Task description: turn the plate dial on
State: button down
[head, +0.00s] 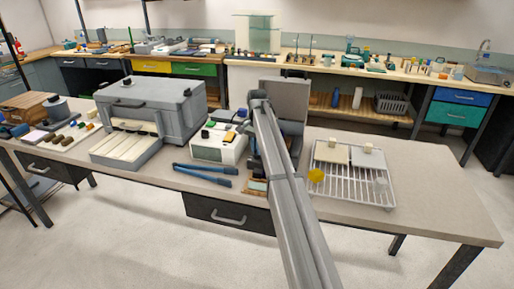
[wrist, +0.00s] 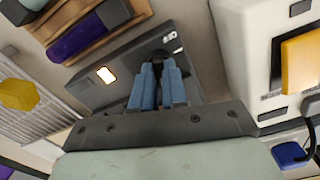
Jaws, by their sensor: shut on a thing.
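In the wrist view, the plate (wrist: 100,92) is a dark grey flat unit with a small lit display edged in orange. Its dial (wrist: 161,54) is a dark round knob on the same face, partly hidden by the fingers. My gripper (wrist: 158,68) has blue fingers, and they are closed together at the dial, shut on it. In the head view, my arm crosses the middle of the bench and hides the dial and my fingertips. I cannot tell how far the dial is turned.
A white instrument (head: 215,145) stands close left of my arm. A white wire rack (head: 385,200) and a yellow piece (head: 316,175) lie to the right. Blue-handled tongs (head: 203,174) lie in front. The bench (head: 440,215) is clear at far right.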

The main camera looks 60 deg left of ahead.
jog(key=shift+m, duration=1.2)
jog(key=shift+w, duration=0.1)
jog(key=c, duration=1.2)
grip_release()
jog(key=shift+o, duration=0.2)
jog(key=shift+r, duration=0.1)
notch_tip(320, 180, up, 14)
jog(key=shift+f, duration=0.2)
